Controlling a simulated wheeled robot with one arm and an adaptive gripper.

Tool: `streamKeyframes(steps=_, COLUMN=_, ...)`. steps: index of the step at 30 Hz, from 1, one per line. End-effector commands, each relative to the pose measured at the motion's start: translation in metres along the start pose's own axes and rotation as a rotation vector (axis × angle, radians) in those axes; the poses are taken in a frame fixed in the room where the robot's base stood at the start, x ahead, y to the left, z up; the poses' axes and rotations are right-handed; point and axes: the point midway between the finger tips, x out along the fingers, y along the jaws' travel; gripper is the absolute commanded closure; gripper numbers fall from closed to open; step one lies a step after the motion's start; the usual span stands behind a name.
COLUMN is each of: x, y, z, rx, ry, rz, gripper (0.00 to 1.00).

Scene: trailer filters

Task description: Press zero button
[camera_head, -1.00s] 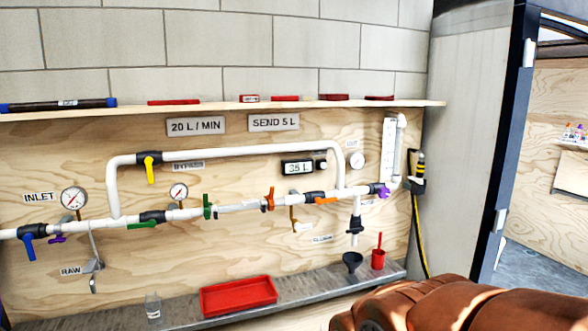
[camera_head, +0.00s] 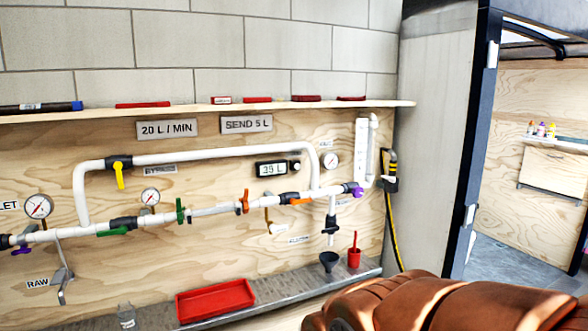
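A small flow meter display (camera_head: 271,169) with dark digits, seeming to read about 35 L, is fixed to the plywood wall under the upper bypass pipe. A small dark round button (camera_head: 295,165) sits at its right side; any label on it is too small to read. Nothing touches the display or the button. My gripper is not in view. An orange-brown rounded shape, possibly part of my arm, fills the bottom right.
White pipes (camera_head: 220,152) with coloured valve handles and gauges run along the wall. A shelf (camera_head: 200,109) juts out above. A metal ledge (camera_head: 275,287) below holds a red tray (camera_head: 215,299), a black funnel (camera_head: 329,261) and a red cup (camera_head: 354,258). A doorway stands at right.

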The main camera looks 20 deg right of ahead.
Motion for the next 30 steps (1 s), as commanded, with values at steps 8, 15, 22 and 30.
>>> streamKeyframes(steps=8, x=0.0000, y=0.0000, z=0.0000, rx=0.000, ry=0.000, rz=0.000, gripper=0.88)
streamKeyframes(steps=15, x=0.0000, y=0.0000, z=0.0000, rx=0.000, ry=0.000, rz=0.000, gripper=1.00)
streamKeyframes(steps=22, x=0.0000, y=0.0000, z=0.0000, rx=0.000, ry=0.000, rz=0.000, gripper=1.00)
streamKeyframes(steps=30, x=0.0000, y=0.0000, z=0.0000, rx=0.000, ry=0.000, rz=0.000, gripper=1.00)
